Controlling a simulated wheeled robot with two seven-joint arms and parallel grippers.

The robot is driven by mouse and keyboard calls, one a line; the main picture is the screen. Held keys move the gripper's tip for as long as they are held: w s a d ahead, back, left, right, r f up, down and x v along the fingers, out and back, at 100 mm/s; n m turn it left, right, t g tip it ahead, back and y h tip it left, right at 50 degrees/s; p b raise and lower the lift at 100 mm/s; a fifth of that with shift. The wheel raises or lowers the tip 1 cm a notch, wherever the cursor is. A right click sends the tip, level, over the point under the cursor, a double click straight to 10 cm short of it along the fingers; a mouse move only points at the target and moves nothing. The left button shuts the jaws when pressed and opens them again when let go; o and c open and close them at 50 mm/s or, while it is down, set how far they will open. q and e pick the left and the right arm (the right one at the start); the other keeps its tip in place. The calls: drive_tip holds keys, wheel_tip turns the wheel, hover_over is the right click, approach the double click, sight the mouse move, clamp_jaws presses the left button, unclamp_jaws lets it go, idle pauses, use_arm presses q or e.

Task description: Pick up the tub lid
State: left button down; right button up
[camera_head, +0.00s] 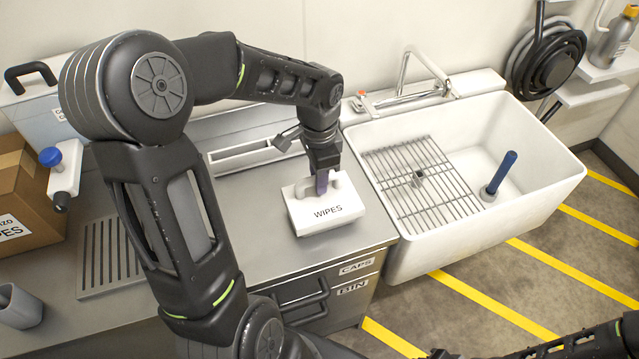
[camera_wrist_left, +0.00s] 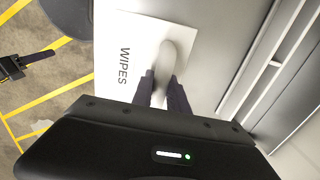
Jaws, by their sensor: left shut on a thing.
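The white wipes tub (camera_head: 325,220), marked "WIPES", stands on the grey counter near its right end. Its white lid (camera_wrist_left: 142,48) is on top and has a raised, rounded handle (camera_wrist_left: 170,58). My left gripper (camera_head: 321,184) points down over the tub and is shut on the lid's handle; the fingers (camera_wrist_left: 163,88) lie on either side of it in the left wrist view. I see no clear gap between lid and tub. Part of my right arm (camera_head: 590,342) shows at the lower right of the head view; its fingers are too unclear to read.
A white sink (camera_head: 480,235) with a wire rack (camera_head: 420,180) and a blue-handled plunger (camera_head: 502,172) adjoins the counter at right. A cardboard box (camera_head: 25,190), a ribbed drain plate (camera_head: 108,255) and a grey cup (camera_head: 20,308) are at left. A low white trough (camera_head: 240,155) lies behind the tub.

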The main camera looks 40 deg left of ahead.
use_arm(q)
wheel_tip(320, 180, up, 9)
drive_tip(key=shift+r+b, duration=0.1)
drive_tip(key=shift+b, duration=0.35)
use_arm(e)
drive_tip(key=shift+f, duration=0.4)
